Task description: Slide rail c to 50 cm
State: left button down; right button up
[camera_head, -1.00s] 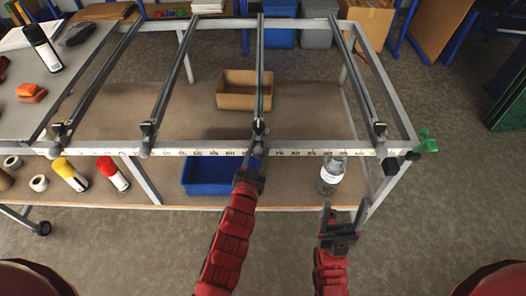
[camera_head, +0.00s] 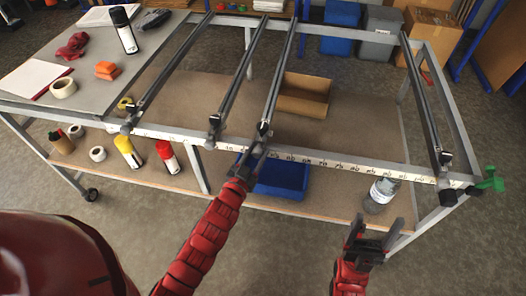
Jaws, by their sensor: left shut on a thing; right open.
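Rail c (camera_head: 279,80) is the third dark rail from the left, running across the metal frame. Its near end clamp (camera_head: 264,131) sits on the front bar, close to the second rail's end. My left gripper (camera_head: 257,156) is shut on the near end of rail c; its fingertips partly hide the contact. A white scale strip (camera_head: 320,163) with small numbers runs along the front bar; I cannot read the mark at rail c surely. My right gripper (camera_head: 376,229) is open and empty, in front of the frame at the right.
The second rail (camera_head: 237,80) is a short way left of rail c. The first rail (camera_head: 168,75) is further left, the fourth rail (camera_head: 425,95) far right.

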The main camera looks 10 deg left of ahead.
pick_arm(q)
jog(key=shift+r, duration=0.2)
jog(key=shift+c, duration=2.2)
grip_release()
jog(key=shift+s+a+f, duration=0.2)
jog(key=shift+s+f, duration=0.05)
jog(key=shift+s, duration=0.3)
jog(key=v, duration=1.6)
jog(key=shift+s+r+p, duration=0.2)
jog(key=shift+p, duration=0.1)
